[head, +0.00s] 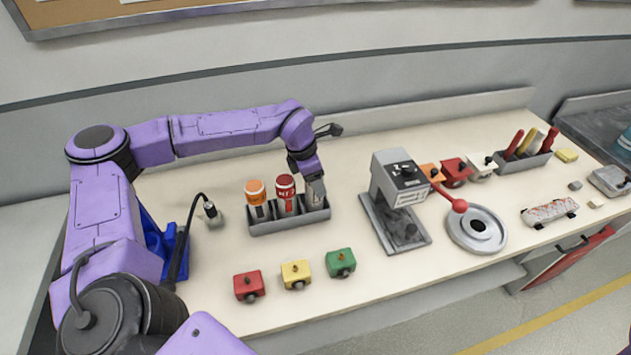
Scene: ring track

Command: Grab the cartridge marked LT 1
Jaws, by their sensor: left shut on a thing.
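A grey rack (270,226) stands on the counter and holds three cartridges in a row. The left cartridge (256,192) has an orange top, and the middle cartridge (286,190) has a red top with white lettering too small to read surely. The right cartridge (315,201) looks pale grey; its top and any marking are hidden by my left gripper (314,184). That gripper points down over the rack's right slot and is shut on this cartridge, which still stands in the rack. My right gripper is out of view.
Red (249,286), yellow (296,274) and green (341,263) wheeled blocks line the front. A grey press-like device (398,182) stands right of the rack, beside a round disc (477,229) and a red-balled lever (459,205). A tool holder (524,160) stands farther right.

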